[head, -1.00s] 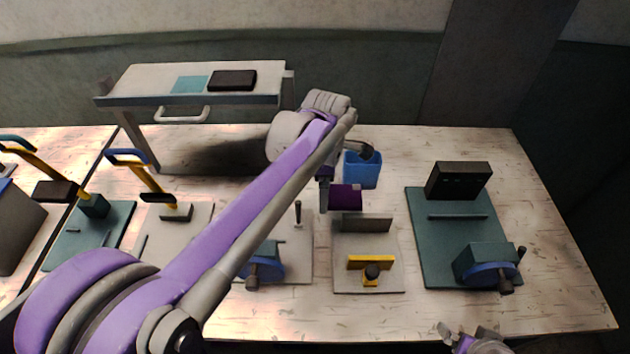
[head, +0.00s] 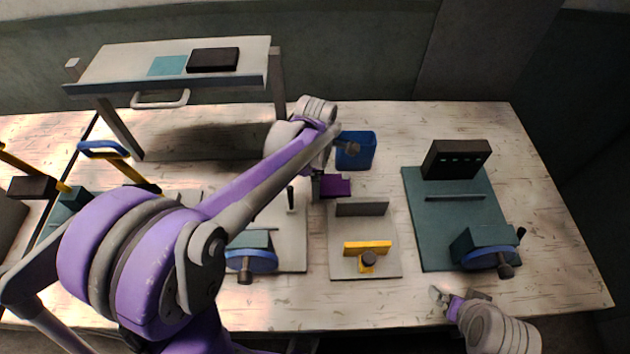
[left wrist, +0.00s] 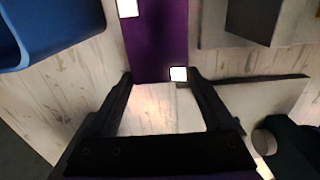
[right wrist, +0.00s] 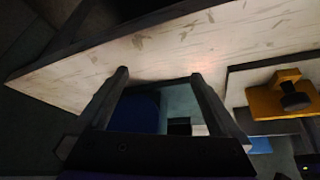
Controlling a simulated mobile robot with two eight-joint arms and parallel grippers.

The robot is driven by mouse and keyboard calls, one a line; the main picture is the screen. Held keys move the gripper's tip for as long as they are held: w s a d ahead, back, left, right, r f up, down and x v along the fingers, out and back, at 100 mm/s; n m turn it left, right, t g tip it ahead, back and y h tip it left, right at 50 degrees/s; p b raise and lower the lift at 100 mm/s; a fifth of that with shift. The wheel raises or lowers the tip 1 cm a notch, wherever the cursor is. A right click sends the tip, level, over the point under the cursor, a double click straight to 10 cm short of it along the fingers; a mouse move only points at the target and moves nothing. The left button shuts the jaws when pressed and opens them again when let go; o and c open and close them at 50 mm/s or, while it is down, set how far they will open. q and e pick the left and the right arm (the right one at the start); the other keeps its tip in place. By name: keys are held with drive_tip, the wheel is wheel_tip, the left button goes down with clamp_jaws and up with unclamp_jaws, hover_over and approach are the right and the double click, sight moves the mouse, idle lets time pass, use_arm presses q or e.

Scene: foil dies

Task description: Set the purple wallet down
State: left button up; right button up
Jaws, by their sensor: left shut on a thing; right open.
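The purple wallet (head: 337,187) is in the head view, in front of the blue bin and just behind the grey plate with the upright bracket. My left gripper (head: 318,186) is shut on its left end. In the left wrist view the wallet (left wrist: 160,42) extends away from between the fingertips (left wrist: 162,76), with small white patches at its edges. I cannot tell whether its underside touches the table. My right gripper (head: 460,294) is open and empty by the table's front edge; its parted fingers also show in the right wrist view (right wrist: 159,75).
The blue bin (head: 357,152) stands behind the wallet. The grey plate (head: 345,262) carries an upright bracket (head: 362,207) and a yellow clamp (head: 367,249). A teal base (head: 428,228) is at right. A raised shelf (head: 120,62) is at back left. Bare table (head: 400,130) lies right of the bin.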

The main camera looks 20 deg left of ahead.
use_arm(q)
drive_tip(key=shift+f, duration=0.25)
drive_tip(key=shift+f, duration=0.15)
drive_tip(key=o, duration=1.1)
drive_tip(key=shift+o, duration=0.2)
